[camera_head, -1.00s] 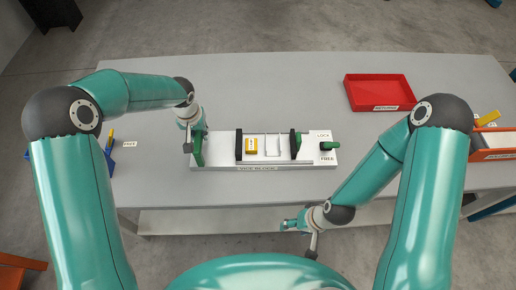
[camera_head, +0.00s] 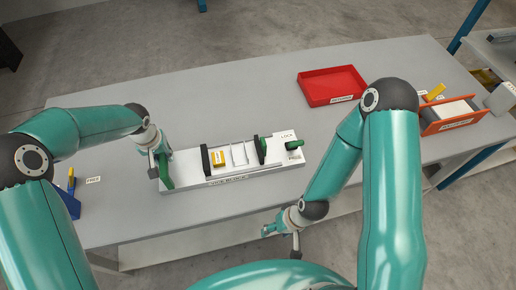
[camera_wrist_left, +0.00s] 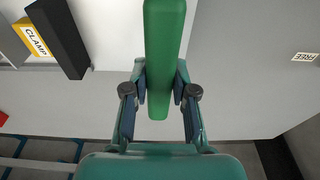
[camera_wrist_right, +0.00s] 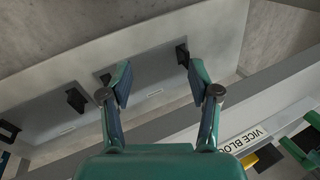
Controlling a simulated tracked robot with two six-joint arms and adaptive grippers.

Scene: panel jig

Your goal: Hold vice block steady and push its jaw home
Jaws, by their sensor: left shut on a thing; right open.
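The vice block (camera_head: 235,177) is a long white base on the grey table. It carries a black jaw at its left (camera_head: 206,160), another dark jaw with green at its right (camera_head: 260,149), and a yellow clamp-labelled piece (camera_head: 218,160) beside the left jaw. A green upright handle (camera_head: 165,170) stands at its left end. My left gripper (camera_head: 158,165) is shut on this green handle, which runs between the fingers in the left wrist view (camera_wrist_left: 158,85). A green lever (camera_head: 294,145) sits by the LOCK and FREE labels. My right gripper (camera_head: 282,232) is open and empty, in front of the table's near edge.
A red tray (camera_head: 331,87) lies at the back. An orange-sided bin (camera_head: 450,117) stands at the right end. A blue holder with a yellow item (camera_head: 70,200) is at the left end. The table between block and red tray is clear.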

